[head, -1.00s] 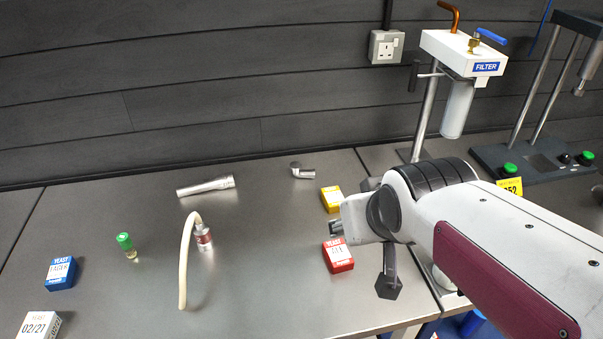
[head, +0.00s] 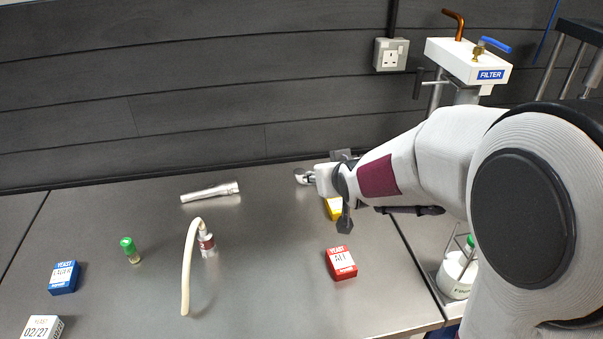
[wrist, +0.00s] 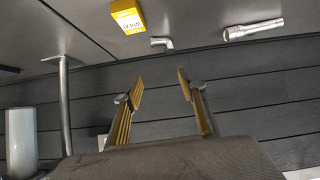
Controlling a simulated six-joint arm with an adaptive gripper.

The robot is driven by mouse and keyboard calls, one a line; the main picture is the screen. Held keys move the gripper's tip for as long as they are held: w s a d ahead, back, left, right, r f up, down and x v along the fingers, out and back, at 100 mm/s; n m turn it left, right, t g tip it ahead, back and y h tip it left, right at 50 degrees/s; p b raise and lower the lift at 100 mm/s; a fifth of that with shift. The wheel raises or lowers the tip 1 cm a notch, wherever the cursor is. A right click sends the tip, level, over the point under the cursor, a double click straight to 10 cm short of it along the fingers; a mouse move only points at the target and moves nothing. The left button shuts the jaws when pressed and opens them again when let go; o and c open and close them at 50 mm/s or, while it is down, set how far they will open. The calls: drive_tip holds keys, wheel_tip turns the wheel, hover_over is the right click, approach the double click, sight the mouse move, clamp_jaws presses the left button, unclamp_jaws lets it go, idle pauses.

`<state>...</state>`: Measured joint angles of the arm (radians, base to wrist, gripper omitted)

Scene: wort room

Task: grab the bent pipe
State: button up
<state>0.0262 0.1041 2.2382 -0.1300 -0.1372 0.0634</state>
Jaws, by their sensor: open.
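The bent pipe (wrist: 161,42) is a short silvery elbow lying on the steel bench. In the wrist view it lies ahead of my gripper (wrist: 158,84), roughly in line with the gap between the fingers and apart from them. My gripper's two fingers are spread and nothing is between them. In the head view the bent pipe (head: 301,175) shows near the back wall, partly hidden by the end of my arm.
A yellow yeast box (head: 334,209) lies close to the pipe, partly behind my arm. A red yeast box (head: 341,262) stands nearer the front. A flashlight-like metal tube (head: 210,192) lies left. The filter stand (head: 467,62) rises right. The dark wall (head: 200,100) bounds the back.

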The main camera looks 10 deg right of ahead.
sight(300, 172)
drive_tip(key=w+f, duration=0.3)
drive_tip(key=w+a+f+t, duration=0.1)
drive_tip(key=w+f, duration=0.1)
drive_tip(key=w, duration=0.2)
drive_tip(key=w+f+t+y, duration=0.1)
drive_tip(key=w+f, duration=0.2)
drive_tip(key=shift+w+a+f, duration=0.2)
drive_tip(key=shift+w+f, duration=0.15)
drive_tip(key=shift+w+a+f+n+t, duration=0.15)
drive_tip(key=shift+w+f+n+t, duration=0.15)
drive_tip(key=shift+w+f, duration=0.25)
drive_tip(key=shift+f, duration=0.1)
drive_tip(key=shift+x, duration=1.25)
drive_tip(key=shift+a, duration=0.1)
drive_tip(key=shift+a+x, duration=0.15)
drive_tip(key=shift+x, duration=0.65)
drive_tip(key=shift+a+x, duration=0.15)
drive_tip(key=shift+x, duration=1.6)
drive_tip(key=shift+f, duration=0.15)
